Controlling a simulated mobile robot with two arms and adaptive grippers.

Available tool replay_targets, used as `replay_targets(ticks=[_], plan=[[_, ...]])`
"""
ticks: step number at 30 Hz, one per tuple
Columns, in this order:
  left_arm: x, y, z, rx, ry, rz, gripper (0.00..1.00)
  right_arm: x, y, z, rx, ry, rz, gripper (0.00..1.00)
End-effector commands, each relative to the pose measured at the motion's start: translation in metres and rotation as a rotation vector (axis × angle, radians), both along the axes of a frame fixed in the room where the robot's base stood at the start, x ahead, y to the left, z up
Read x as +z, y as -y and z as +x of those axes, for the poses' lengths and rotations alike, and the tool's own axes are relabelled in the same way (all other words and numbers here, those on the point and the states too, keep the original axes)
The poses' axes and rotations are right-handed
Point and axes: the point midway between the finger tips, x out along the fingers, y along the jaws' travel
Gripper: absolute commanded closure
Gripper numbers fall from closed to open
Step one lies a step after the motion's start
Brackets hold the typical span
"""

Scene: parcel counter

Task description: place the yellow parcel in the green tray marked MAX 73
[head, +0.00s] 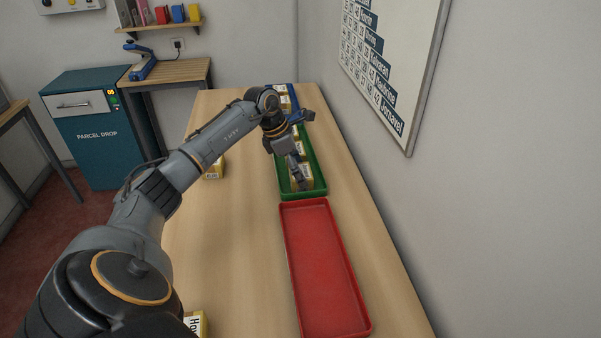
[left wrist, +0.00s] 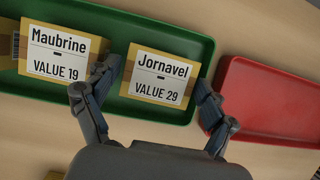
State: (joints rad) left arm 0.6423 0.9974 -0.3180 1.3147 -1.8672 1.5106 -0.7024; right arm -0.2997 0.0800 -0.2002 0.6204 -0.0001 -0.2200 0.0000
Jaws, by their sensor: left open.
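The green tray (head: 318,172) lies on the counter behind the red tray; no MAX 73 mark is readable. In the left wrist view, a yellow parcel labelled Jornavel, VALUE 29 (left wrist: 160,75) lies in the green tray (left wrist: 180,35) near its red-tray end. My left gripper (left wrist: 158,78) is open, with a finger at each side of that parcel; I cannot tell whether they touch it. A second yellow parcel labelled Maubrine, VALUE 19 (left wrist: 60,52) lies beside it in the tray. In the head view my left gripper (head: 298,178) is low over the tray and partly hides its contents.
An empty red tray (head: 325,275) lies nearer me. A blue tray (head: 294,101) with parcels is at the far end. Loose yellow parcels lie on the counter, one left of the green tray (head: 215,169) and one at the bottom edge (head: 196,322). A wall stands close on the right.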

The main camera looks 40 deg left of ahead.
Motion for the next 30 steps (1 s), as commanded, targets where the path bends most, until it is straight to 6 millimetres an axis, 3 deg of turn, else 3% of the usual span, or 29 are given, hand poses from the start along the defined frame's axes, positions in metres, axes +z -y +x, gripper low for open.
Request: replay_targets(ticks=[9,15,30], plan=[[0.063,-0.018,-0.02,0.002,0.002,0.004,0.16,-0.011,0.0,0.0,0.0,0.0,0.0,0.16],[0.091,-0.024,-0.029,0.002,0.0,0.002,0.16,-0.012,0.0,0.0,-0.001,0.0,0.0,0.16],[0.1,-0.026,-0.033,0.001,-0.002,0.001,0.16,-0.012,0.0,0.0,-0.001,0.0,0.0,0.16]])
